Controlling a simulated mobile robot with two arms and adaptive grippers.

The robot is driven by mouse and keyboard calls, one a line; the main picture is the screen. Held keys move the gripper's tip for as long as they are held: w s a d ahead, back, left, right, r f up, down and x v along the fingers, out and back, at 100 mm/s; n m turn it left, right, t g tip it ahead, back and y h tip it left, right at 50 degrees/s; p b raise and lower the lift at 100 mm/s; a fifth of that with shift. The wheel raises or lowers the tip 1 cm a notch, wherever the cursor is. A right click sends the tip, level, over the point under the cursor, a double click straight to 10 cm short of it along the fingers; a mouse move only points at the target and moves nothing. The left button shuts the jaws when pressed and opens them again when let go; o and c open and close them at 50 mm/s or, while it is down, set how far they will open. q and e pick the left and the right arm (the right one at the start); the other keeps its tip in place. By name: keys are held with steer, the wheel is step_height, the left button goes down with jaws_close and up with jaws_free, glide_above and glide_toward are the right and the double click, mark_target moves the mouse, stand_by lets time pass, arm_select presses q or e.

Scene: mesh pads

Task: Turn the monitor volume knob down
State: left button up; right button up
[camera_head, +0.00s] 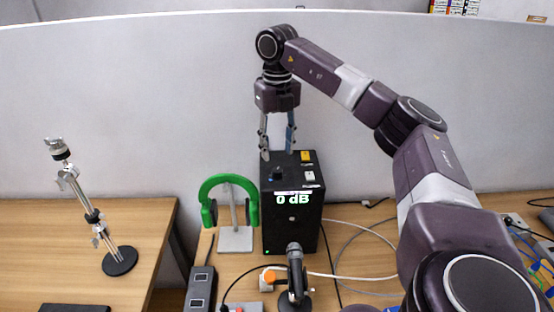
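The monitor (291,225) is a black box on the desk, with a glowing "0 dB" readout on its front. A small dark knob (277,173) stands on its top face, near the left side. A yellow switch and a white switch sit on the right of that top face. My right gripper (277,155) points down over the back of the monitor's top, behind the knob. Its two fingers are spread apart with nothing between them. I cannot tell whether the fingertips touch the top. My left gripper is not in view.
Green headphones (229,183) hang on a stand left of the monitor. A microphone (295,272) stands in front of it. Cables (360,276) lie to its right. A metal stand (120,262) is on the left desk, past a gap. A grey partition (140,100) rises behind.

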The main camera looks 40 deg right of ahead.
mark_target(278, 170)
steer(key=f, duration=0.1)
steer(key=f+p, duration=0.1)
steer(key=f, duration=0.2)
steer(key=shift+s, duration=0.25)
steer(key=shift+w+d+f+p, duration=0.15)
steer(key=shift+f+p, duration=0.3)
steer(key=shift+f, duration=0.75)
steer(key=c, duration=0.5)
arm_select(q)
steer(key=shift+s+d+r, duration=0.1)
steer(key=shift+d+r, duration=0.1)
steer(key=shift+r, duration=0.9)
arm_select(e)
jaws_close()
